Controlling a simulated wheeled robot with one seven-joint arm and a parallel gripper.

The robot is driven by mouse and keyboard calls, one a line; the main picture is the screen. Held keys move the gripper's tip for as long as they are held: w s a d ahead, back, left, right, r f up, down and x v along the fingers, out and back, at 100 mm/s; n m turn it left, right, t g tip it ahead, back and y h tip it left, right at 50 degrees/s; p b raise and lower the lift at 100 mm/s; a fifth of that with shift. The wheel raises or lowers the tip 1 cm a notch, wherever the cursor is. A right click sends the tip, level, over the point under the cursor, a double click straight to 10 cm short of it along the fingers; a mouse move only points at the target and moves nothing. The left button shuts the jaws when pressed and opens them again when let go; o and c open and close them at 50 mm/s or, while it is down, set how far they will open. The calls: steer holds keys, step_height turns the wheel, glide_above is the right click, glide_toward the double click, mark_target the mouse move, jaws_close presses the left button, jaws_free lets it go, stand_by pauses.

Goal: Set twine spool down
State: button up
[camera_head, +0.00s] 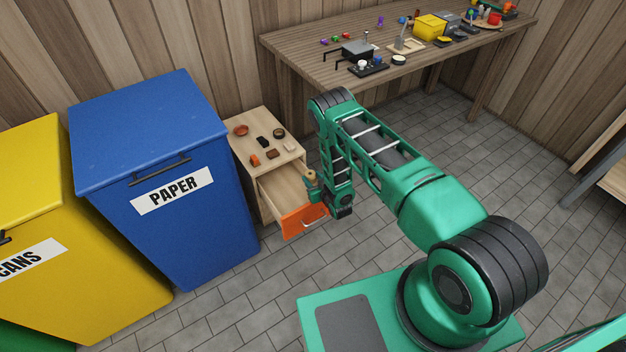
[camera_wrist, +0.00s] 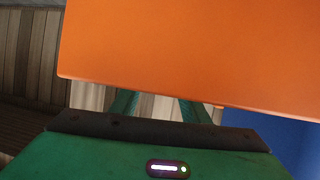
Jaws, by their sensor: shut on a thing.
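The twine spool (camera_head: 311,179) appears as a small tan shape in the head view, above the right side of the open drawer (camera_head: 281,190), near its orange front (camera_head: 302,221). My gripper (camera_head: 313,190) is beside the drawer front, shut on the spool. In the wrist view the orange drawer front (camera_wrist: 195,50) fills the top and hides the spool and most of the fingers (camera_wrist: 165,106). Whether the spool touches the drawer is unclear.
A small wooden cabinet (camera_head: 246,128) carries several small items on top. A blue paper bin (camera_head: 150,115) stands close on its left, with a yellow cans bin (camera_head: 40,190) beyond. A cluttered workbench (camera_head: 315,60) is behind. Grey floor to the right is clear.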

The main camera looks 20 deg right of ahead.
steer(key=shift+f, duration=0.25)
steer(key=shift+f, duration=0.3)
steer(key=o, duration=1.1)
steer(key=shift+c, duration=0.2)
steer(key=shift+r, duration=0.15)
